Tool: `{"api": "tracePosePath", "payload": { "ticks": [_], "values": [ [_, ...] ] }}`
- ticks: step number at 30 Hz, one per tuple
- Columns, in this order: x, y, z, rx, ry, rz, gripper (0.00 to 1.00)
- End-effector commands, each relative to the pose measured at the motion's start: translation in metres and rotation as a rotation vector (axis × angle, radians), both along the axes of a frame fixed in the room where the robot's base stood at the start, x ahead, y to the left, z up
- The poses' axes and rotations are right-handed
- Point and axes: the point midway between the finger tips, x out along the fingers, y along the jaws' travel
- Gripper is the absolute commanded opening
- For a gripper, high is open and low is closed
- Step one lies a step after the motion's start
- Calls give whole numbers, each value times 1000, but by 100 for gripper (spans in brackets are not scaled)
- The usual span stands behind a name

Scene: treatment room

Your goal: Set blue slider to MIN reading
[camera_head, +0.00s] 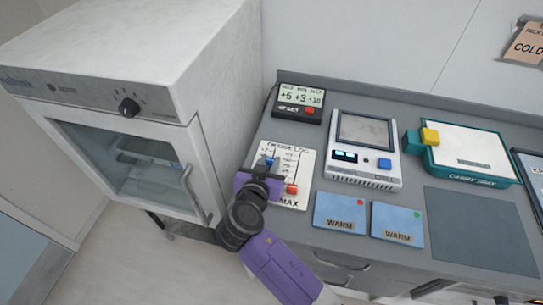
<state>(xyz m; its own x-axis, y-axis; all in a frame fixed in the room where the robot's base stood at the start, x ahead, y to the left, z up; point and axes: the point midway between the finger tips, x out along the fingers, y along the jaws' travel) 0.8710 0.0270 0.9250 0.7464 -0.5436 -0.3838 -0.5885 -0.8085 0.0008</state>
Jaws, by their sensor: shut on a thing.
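The white log board (302,162) lies on the counter with printed scales and the word MAX at its lower edge. The blue slider (268,161) is on its left track, near the upper part of the scale. My gripper (267,166) reaches over the board's left side and is shut on the blue slider. It hides the lower part of the left track and its label. The red slider (291,189) sits low on the right track. A small black display unit (299,98) behind the board shows +5, +3 and +10; its small headings are hard to read.
A white fridge (160,130) stands close to the left. A white device with a blue button (364,150) is right of the board. Two blue WARM cards (340,211) (398,223) lie in front. A teal-edged tray (470,181) and grey mat (480,228) are further right.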

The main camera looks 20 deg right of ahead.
Motion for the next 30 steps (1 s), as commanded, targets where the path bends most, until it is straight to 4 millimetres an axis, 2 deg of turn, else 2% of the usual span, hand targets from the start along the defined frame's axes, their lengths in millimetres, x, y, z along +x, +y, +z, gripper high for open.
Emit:
{"api": "tracePosePath", "payload": {
  "ticks": [1, 5, 14, 15, 18, 30],
  "values": [
    [-8, 8, -3, 0, -2, 5, 0],
    [-22, 17, -1, 0, -3, 4, 0],
    [-24, 18, 1, -1, -2, 2, 0],
    [-24, 18, 1, -1, -2, 2, 27],
    [-24, 18, 1, -1, -2, 2, 45],
    [-29, 22, 2, -1, -2, 2, 45]
  ]
}}
